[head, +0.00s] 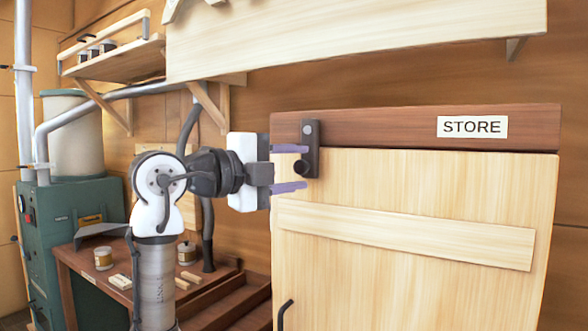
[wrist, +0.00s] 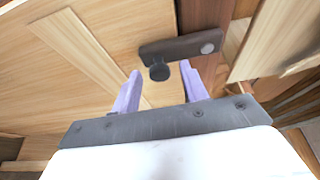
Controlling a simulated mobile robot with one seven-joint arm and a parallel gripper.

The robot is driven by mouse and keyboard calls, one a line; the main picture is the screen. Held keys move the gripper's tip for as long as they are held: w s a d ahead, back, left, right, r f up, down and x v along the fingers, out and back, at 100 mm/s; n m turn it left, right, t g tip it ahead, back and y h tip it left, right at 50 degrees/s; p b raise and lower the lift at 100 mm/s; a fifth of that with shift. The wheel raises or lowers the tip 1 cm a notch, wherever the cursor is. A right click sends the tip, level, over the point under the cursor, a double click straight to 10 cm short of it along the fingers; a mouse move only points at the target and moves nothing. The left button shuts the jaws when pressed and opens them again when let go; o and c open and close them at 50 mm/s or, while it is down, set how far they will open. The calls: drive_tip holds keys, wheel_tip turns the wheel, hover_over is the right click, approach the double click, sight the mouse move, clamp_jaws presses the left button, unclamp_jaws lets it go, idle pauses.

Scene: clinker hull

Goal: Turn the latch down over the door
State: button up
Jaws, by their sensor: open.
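The latch (head: 311,140) is a dark bar with a pale pivot bolt at its upper end, on the red-brown beam. It hangs about upright, its lower end and black round knob (head: 300,169) over the top left corner of the pale wooden door (head: 420,190). The latch also shows in the wrist view (wrist: 185,46), with its knob (wrist: 159,72). My gripper (head: 303,167) is open, one purple finger above the knob and one below. In the wrist view the knob lies between the fingertips, touching neither. The door looks closed.
The red-brown beam (head: 380,130) carries a STORE sign (head: 472,127). A pale board (head: 360,45) juts out above. A dark door handle (head: 285,314) sits low at left. A workbench (head: 85,270) with small tins and a green machine (head: 65,235) stand left.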

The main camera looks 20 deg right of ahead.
drive_tip(key=b+v, duration=0.3)
drive_tip(key=v, duration=1)
drive_tip(key=shift+a, duration=0.2)
drive_tip(key=shift+s, duration=0.15)
